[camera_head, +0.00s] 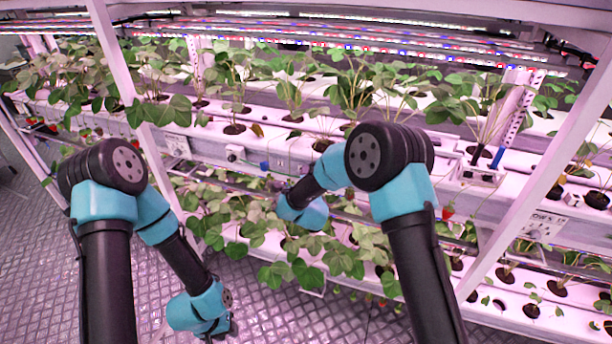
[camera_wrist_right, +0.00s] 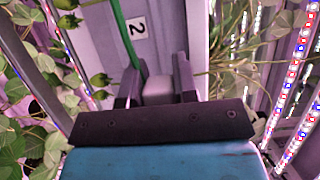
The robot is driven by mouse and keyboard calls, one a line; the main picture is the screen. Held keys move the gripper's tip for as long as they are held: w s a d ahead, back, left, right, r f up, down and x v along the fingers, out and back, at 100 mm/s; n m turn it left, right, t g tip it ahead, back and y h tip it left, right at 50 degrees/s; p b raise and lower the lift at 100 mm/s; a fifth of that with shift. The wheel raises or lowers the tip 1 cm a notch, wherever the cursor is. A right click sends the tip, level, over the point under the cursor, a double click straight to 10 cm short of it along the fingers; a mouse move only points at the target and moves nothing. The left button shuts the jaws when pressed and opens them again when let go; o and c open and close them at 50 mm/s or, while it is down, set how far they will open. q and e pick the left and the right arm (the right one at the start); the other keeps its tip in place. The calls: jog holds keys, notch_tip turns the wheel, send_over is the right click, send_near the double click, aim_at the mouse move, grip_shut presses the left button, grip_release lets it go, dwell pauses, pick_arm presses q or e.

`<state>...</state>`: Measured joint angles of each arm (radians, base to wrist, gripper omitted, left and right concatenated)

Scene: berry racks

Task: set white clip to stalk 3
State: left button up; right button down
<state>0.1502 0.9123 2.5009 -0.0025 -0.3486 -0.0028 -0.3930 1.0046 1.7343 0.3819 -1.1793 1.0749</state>
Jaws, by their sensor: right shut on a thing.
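In the right wrist view my right gripper (camera_wrist_right: 157,78) is shut on a small white block, which looks like the white clip (camera_wrist_right: 157,92). A thick green stalk (camera_wrist_right: 122,35) runs down toward the left finger, beside a plate marked 2 (camera_wrist_right: 137,28). I cannot tell whether it touches the finger or the clip. No label 3 is readable in either view. In the head view my right wrist reaches toward the rack, and its fingers are hidden. My left wrist hangs low at the lower left; its gripper (camera_head: 233,326) shows only as a dark edge, fingers hidden.
Green unripe berries (camera_wrist_right: 100,80) and leaves (camera_wrist_right: 28,110) crowd the left of the right wrist view. A light strip (camera_wrist_right: 301,75) runs down the right. In the head view, white planting gutters (camera_head: 270,150) and slanted posts (camera_head: 130,85) bound the space. The floor (camera_head: 275,320) is clear.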

jog(key=c, duration=0.9)
grip_release()
jog(key=s, duration=1.1)
jog(key=s+d, duration=0.1)
jog(key=s, duration=0.5)
jog(key=shift+s, duration=0.2)
